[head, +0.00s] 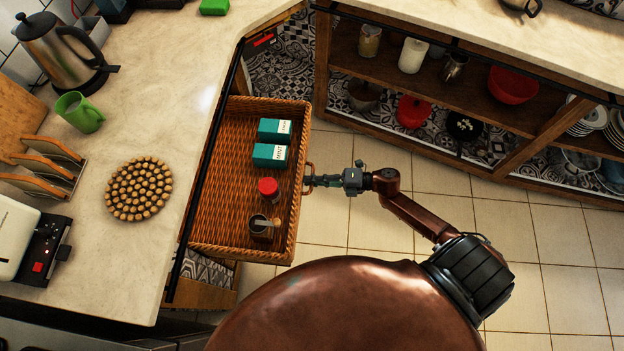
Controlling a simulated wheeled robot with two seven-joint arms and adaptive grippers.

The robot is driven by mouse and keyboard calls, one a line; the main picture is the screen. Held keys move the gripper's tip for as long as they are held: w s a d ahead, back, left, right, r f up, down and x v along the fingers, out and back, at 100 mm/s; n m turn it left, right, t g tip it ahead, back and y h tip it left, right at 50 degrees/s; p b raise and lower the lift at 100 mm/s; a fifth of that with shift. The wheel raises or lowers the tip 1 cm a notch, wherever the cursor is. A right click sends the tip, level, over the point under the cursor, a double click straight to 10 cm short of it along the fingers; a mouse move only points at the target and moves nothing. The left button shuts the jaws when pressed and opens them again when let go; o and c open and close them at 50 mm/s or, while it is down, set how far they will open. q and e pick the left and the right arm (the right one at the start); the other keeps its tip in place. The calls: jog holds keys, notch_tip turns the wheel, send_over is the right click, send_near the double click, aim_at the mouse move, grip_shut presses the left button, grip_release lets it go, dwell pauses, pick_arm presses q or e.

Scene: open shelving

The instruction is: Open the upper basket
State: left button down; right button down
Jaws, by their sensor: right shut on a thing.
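The upper basket (218,190) is brown wicker and stands well out from under the left counter. In it are two teal boxes (270,154), a red-lidded jar (268,188) and a small dark container with a light handle-like piece (263,226). My right gripper (311,181) is at the basket's right side, shut on the basket handle (309,175). Its fingertips are small in the view. My left gripper is not in view.
The left counter (130,235) holds a kettle (58,48), green mug (78,112) and round cork trivet (139,189). Open shelving (470,85) stands at upper right. A lower drawer (208,290) shows below the basket.

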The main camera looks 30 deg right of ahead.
jog(key=shift+d, duration=0.1)
jog(key=c, duration=2.3)
grip_release()
jog(key=v, duration=1.2)
jog(key=shift+f, duration=0.1)
